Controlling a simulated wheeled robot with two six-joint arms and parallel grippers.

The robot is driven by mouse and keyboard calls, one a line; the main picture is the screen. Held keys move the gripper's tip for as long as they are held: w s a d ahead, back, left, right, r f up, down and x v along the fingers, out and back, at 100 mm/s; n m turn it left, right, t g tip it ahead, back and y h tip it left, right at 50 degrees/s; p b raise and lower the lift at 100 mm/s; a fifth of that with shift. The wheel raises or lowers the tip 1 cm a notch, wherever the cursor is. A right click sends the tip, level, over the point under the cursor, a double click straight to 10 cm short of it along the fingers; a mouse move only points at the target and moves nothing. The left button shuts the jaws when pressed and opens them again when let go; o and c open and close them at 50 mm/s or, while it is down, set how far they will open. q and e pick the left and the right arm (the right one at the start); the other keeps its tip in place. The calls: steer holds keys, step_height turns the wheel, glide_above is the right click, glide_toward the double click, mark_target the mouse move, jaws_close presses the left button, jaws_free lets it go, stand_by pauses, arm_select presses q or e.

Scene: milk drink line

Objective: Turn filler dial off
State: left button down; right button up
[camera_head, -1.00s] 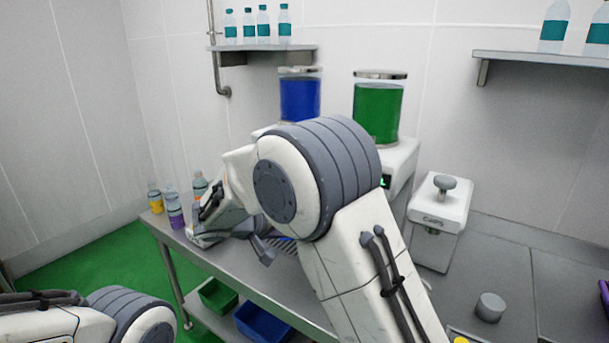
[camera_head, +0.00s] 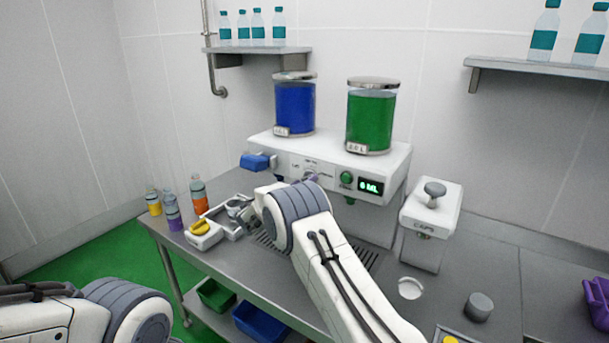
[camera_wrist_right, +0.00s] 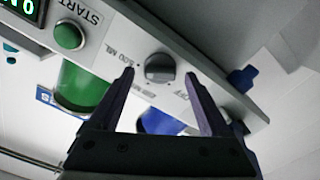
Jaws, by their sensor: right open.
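The white filler machine (camera_head: 388,162) stands against the back wall with a blue tank (camera_head: 294,106) and a green tank (camera_head: 371,120) on top. Its dark grey dial (camera_wrist_right: 160,68) shows close up in the right wrist view, with printed labels around it, one reading OFF. Which label it points to is unclear. My right gripper (camera_wrist_right: 159,76) is open, its two fingers on either side of the dial; contact is not clear. In the head view my arm hides most of this gripper. Only my left arm shows at the lower left; its gripper is out of view.
A green START button (camera_wrist_right: 68,36) and a lit green display (camera_head: 370,186) sit beside the dial. A blue part (camera_head: 255,162) juts from the filler's left end. Several bottles and a white device with a yellow top (camera_head: 203,230) stand at the table's left. A white dispenser (camera_head: 432,210) stands right.

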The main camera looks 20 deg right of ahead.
steer(key=shift+x, duration=0.8)
steer(key=shift+a, duration=0.1)
jaws_close()
